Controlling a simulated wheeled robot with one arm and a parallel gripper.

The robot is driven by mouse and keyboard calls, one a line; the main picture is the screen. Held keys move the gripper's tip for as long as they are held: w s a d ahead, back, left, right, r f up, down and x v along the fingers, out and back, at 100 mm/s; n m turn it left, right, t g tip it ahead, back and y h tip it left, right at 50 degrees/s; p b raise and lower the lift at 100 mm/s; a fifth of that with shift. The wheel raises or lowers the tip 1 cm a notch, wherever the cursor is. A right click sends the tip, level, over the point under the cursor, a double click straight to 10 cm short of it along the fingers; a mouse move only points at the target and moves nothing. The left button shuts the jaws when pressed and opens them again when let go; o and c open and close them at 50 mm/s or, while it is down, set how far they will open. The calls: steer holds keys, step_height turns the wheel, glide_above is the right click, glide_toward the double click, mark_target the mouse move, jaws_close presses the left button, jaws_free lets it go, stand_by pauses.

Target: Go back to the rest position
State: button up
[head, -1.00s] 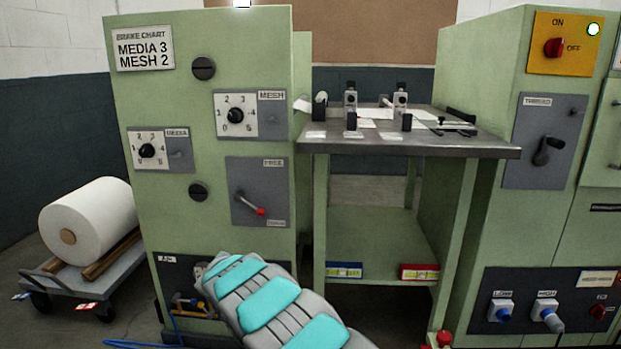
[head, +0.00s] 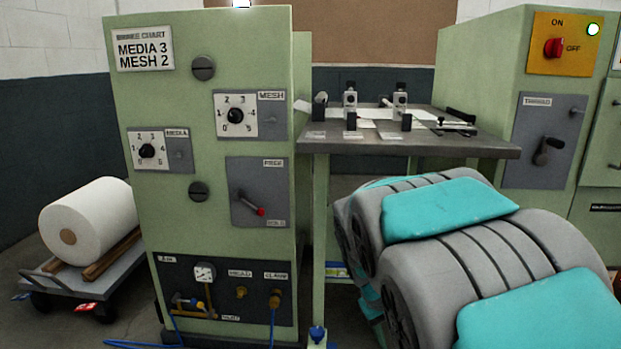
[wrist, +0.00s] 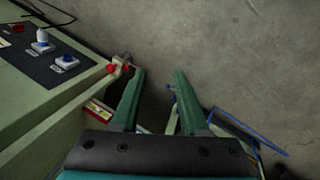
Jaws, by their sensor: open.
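My gripper (wrist: 160,72) is open in the wrist view, with two green fingers apart and nothing between them. It points down past the corner of a green cabinet toward the grey floor. In the head view my grey and turquoise arm fills the lower right, and the gripper itself is hidden.
The green brake chart cabinet (head: 225,60) stands left of the metal-topped bench (head: 455,146), with the switch cabinet (head: 485,75) on the right. A white roll (head: 95,218) lies on a cart at far left.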

steer(key=s+a+m+g+y, duration=0.1)
steer(key=s+m+g+y, duration=0.2)
steer(key=s, duration=2.4)
steer(key=shift+s+f, duration=0.3)
steer(key=shift+s, duration=0.1)
